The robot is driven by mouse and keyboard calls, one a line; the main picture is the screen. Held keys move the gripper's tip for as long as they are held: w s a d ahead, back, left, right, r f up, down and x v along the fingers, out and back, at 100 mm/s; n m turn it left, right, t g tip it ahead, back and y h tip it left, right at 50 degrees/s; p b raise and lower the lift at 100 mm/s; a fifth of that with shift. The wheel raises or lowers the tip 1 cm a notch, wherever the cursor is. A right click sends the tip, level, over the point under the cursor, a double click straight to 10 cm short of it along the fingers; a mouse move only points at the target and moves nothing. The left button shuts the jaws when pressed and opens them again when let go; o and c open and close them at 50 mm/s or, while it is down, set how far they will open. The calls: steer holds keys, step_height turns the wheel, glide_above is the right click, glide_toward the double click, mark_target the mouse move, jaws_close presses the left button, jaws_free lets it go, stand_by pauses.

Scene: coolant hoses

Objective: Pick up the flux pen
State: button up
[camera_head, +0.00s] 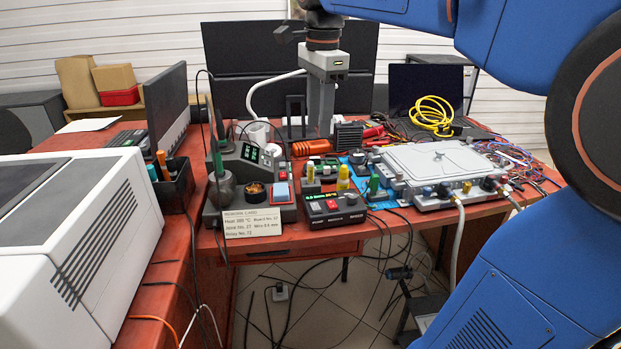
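My gripper (320,135) hangs pointing down over the back of the red workbench (345,236), in front of the dark monitors. Its fingers are seen nearly edge-on, so I cannot tell whether they are open or shut. I see nothing clearly held. No flux pen can be named for certain. Pen-like things stand in a dark holder (175,188) on the left: an orange one (162,162) and a teal one (153,173).
A soldering station (243,165), a small black device with a display (335,211) and a card (251,223) crowd the front. A metal-lidded box (435,165) with hoses stands right. A white machine (75,240) fills the left. Cables hang below the front edge.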

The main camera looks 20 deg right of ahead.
mark_target(311, 163)
steer(key=w+r+m, duration=0.3)
steer(key=w+m, duration=0.1)
steer(key=shift+g, duration=0.4)
step_height(311, 163, down, 12)
steer(key=shift+d+f, duration=0.15)
steer(key=shift+f, duration=0.1)
steer(key=shift+w+a+f, duration=0.1)
steer(key=shift+f, duration=1.2)
steer(key=shift+a+f, duration=0.1)
steer(key=shift+f, duration=1.15)
steer(key=shift+c, duration=0.6)
jaws_close()
